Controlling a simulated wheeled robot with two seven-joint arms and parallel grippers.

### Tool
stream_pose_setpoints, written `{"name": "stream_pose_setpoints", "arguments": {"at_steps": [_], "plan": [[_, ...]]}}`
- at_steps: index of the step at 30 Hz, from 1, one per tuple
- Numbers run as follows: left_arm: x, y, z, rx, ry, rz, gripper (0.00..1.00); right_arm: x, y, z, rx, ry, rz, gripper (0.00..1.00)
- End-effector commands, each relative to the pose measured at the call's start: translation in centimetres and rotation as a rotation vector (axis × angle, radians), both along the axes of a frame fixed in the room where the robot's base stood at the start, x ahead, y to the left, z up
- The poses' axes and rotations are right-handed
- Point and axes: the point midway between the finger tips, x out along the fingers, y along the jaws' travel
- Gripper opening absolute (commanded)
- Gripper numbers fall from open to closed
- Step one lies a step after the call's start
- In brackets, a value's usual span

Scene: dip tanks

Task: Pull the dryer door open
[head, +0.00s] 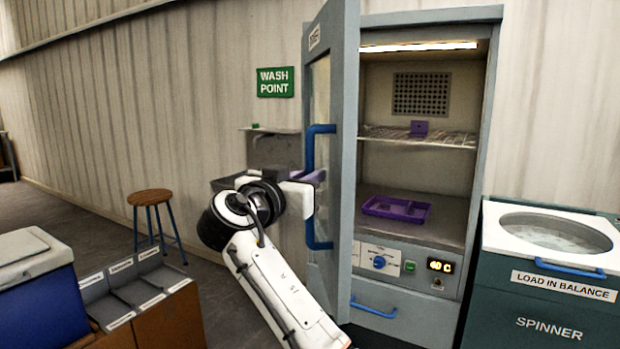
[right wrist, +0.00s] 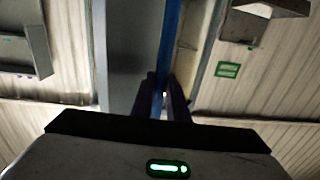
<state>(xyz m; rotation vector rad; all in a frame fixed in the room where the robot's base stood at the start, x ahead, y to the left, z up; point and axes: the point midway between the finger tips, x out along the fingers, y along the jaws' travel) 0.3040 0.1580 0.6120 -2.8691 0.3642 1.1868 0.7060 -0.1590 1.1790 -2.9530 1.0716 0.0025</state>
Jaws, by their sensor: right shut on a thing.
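The dryer (head: 488,120) is a tall grey cabinet, and its door (head: 344,130) stands swung open to the left on its left side. A long blue bar handle (head: 310,225) runs upright on the door's outer face. My right gripper (head: 314,178) is shut on this handle near its middle. In the right wrist view the dark fingers (right wrist: 163,98) close around the blue handle (right wrist: 169,40). My left gripper is not in view.
A spinner (head: 540,300) stands close to the dryer's right. A wash point shelf (head: 270,131) is on the wall behind my right arm. A wooden stool (head: 150,197), a compartment rack (head: 130,290) and a blue cooler (head: 40,295) are at left.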

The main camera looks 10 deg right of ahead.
Motion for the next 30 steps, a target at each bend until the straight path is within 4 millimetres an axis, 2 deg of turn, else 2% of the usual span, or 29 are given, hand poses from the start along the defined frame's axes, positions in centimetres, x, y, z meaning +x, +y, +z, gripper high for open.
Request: {"name": "stream_pose_setpoints", "arguments": {"at_steps": [5,6,9,17,20,23,30], "plan": [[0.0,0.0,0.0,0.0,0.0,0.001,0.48,0.1,-0.1,0.5,-0.002,-0.01,0.005,0.0],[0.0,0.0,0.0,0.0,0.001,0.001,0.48,0.1,-0.1,0.5,-0.003,-0.011,0.005,0.19],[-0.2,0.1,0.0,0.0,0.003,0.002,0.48,0.1,-0.1,0.5,-0.002,-0.009,0.004,0.33],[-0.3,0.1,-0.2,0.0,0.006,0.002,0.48,0.1,0.0,0.3,-0.002,-0.006,0.004,0.33],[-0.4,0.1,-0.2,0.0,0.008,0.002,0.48,0.1,0.0,0.9,-0.002,-0.007,0.004,0.33],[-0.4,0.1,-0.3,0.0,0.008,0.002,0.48,0.1,0.0,2.2,0.001,-0.008,0.004,0.33],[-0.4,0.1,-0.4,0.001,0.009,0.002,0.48,0.0,0.0,7.0,-0.001,-0.01,0.003,0.33]]}}
